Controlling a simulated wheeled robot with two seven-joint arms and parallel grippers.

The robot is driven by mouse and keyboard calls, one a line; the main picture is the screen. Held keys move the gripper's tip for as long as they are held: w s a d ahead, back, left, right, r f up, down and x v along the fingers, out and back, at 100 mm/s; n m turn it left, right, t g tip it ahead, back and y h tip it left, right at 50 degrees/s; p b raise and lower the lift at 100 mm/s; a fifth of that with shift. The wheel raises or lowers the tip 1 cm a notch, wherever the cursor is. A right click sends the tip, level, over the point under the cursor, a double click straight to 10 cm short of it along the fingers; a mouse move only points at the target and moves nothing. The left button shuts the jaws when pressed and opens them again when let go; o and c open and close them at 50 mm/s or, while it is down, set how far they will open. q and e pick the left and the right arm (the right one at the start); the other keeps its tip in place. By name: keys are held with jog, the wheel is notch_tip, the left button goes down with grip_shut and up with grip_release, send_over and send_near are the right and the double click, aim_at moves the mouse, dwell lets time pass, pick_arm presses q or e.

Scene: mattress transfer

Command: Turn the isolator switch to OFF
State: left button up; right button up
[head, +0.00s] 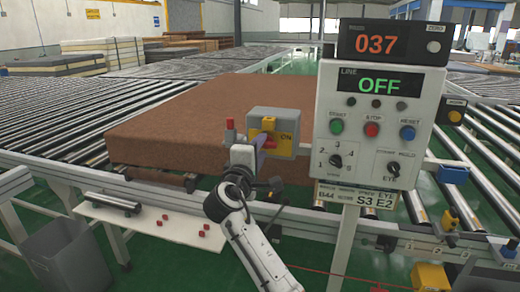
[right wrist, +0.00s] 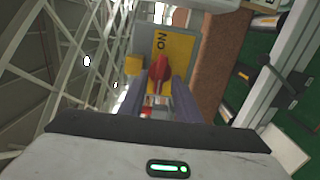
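The isolator switch (head: 285,122) is a grey box with a yellow plate and a red handle, standing at the front edge of the brown mattress. "ON" shows at the right of the handle in the head view. My right gripper (head: 262,140) is right in front of the switch and partly covers the handle. In the right wrist view the red handle (right wrist: 159,70) lies between the tips of my right gripper (right wrist: 157,88); the fingers stand apart, with gaps seeming to show beside the handle. My left gripper is not in view.
A control panel (head: 376,128) reading "OFF" stands just right of the switch, with a "037" display (head: 392,44) on top. The brown mattress (head: 185,125) lies on the roller conveyor (head: 45,120).

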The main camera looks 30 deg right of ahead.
jog(key=b+v, duration=0.2)
jog(key=v, duration=0.8)
jog(key=shift+s, duration=0.15)
dwell(0.4)
